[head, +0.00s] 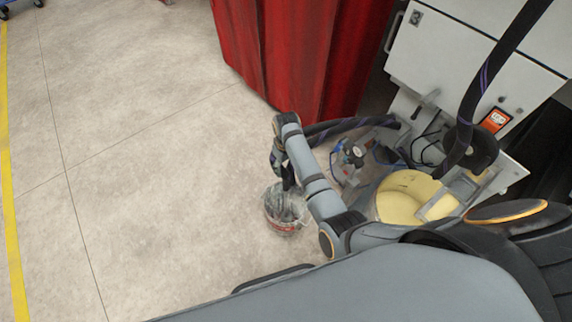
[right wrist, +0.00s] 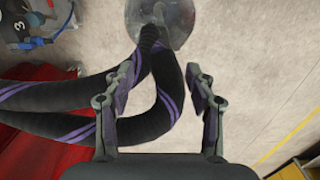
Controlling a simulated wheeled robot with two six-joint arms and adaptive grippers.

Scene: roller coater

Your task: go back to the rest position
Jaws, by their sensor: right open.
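My right gripper (head: 279,162) hangs at the end of my right arm, above the floor and close to the bucket in the head view. In the right wrist view my right gripper (right wrist: 160,85) has its two fingers spread wide apart, with nothing gripped. Black hoses with purple stripes (right wrist: 155,70) pass across the view between and beside the fingers; I cannot tell how far they are from them. My left gripper is in neither view.
A clear plastic-lined bucket (head: 287,212) stands on the floor by my right arm; it also shows in the right wrist view (right wrist: 178,22). A red curtain (head: 290,50) and a grey machine (head: 460,50) stand behind. A yellow bin (head: 400,200) is at right. Floor at left is clear.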

